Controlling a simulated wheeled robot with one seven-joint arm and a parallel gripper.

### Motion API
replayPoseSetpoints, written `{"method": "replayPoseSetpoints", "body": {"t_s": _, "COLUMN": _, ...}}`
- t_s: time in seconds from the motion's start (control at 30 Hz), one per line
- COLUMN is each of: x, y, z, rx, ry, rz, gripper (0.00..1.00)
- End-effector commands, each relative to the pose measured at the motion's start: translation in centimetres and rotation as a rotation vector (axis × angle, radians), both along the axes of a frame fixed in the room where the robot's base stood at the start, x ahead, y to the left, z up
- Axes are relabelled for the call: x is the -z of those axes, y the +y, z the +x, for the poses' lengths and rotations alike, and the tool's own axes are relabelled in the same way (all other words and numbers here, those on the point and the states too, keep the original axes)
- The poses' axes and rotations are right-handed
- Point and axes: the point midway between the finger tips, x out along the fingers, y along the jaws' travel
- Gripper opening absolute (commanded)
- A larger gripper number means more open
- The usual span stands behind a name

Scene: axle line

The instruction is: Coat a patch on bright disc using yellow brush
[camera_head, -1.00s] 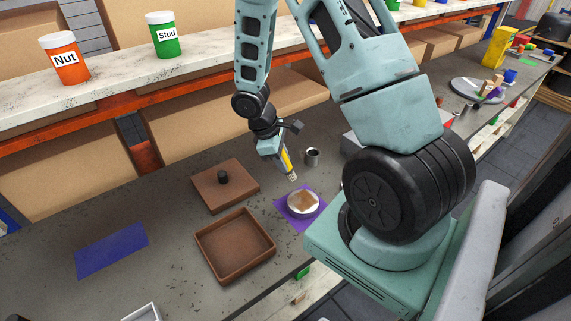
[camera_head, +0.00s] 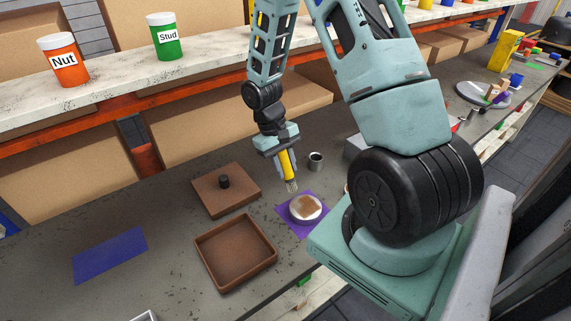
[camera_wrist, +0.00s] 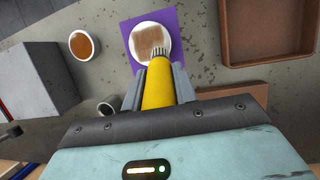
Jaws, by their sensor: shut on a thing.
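My gripper (camera_head: 284,163) is shut on the yellow brush (camera_head: 287,165), which tilts with its bristles down. The brush also shows in the wrist view (camera_wrist: 158,88), its pale bristle tip overlapping the near edge of the disc. The bright disc (camera_head: 317,218) is white and lies on a purple mat (camera_head: 288,224). A brown patch (camera_head: 305,208) covers much of its middle; the patch shows in the wrist view (camera_wrist: 150,38) too. In the head view the bristles are up and to the left of the disc. I cannot tell whether they touch it.
A brown lidded box top (camera_head: 240,193) and an open brown tray (camera_head: 235,285) lie left of the mat. A grey cup (camera_head: 315,167) stands behind the disc. In the wrist view a cup of amber liquid (camera_wrist: 82,46) and a grey block (camera_wrist: 35,85) stand at left.

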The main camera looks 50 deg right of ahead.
Motion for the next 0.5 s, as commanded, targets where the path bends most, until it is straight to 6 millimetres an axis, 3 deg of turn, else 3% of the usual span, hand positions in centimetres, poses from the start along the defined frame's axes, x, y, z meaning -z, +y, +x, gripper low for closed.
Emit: {"method": "replayPoseSetpoints", "body": {"t_s": 0.5, "x": 5.1, "y": -0.4, "z": -0.9, "rx": -0.001, "ry": 0.001, "rz": 0.001, "gripper": 0.05}}
